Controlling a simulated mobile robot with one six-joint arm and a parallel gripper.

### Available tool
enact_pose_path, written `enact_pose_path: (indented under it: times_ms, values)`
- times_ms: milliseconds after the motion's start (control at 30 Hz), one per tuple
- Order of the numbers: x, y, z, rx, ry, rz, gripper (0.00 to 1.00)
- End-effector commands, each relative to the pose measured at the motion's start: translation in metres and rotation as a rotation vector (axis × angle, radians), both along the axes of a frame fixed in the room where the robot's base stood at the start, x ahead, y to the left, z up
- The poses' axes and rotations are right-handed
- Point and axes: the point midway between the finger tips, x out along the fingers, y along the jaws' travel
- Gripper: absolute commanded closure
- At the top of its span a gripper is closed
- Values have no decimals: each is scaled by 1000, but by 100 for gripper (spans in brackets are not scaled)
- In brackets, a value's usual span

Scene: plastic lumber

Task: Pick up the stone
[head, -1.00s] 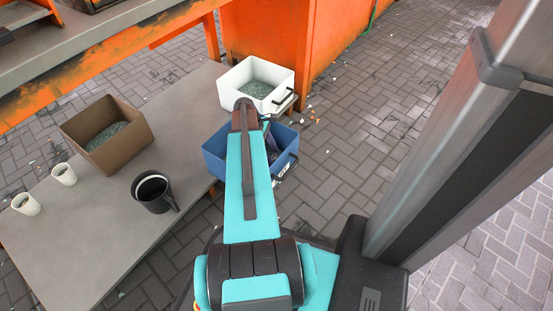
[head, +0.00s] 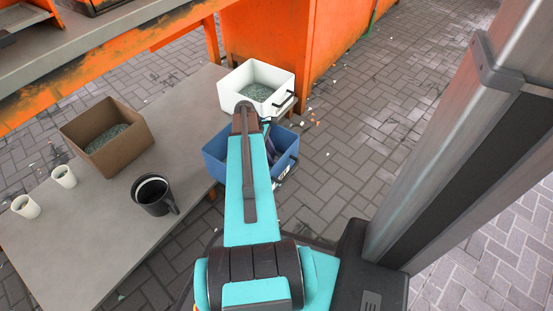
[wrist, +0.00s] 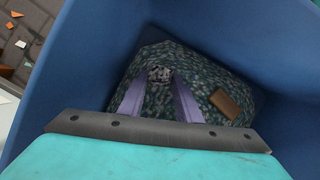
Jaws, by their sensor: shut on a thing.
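In the wrist view my gripper (wrist: 159,92) reaches down inside the blue box, with its two purple fingers closed on a small speckled grey stone (wrist: 159,74). The stone sits between the fingertips, just over or against the green-grey granules (wrist: 185,65) in the box; I cannot tell whether it touches them. The blue box (head: 214,165) also shows in the head view, where my arm covers much of it and hides the stone.
A brown block (wrist: 224,103) lies on the granules right of my fingers. The box's blue walls (wrist: 100,50) stand close around. A white box (head: 277,104), a brown box (head: 125,148), a black mug (head: 154,195) and white cups (head: 64,176) stand nearby.

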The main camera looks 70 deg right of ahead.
Motion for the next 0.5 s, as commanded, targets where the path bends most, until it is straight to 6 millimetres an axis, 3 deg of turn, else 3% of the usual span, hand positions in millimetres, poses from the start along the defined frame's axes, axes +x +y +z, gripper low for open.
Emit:
enact_pose_path:
  times_ms: [267,500]
  values:
    - [0,0,5,-1,0,0,92]
    - [0,0,29,-1,0,0,92]
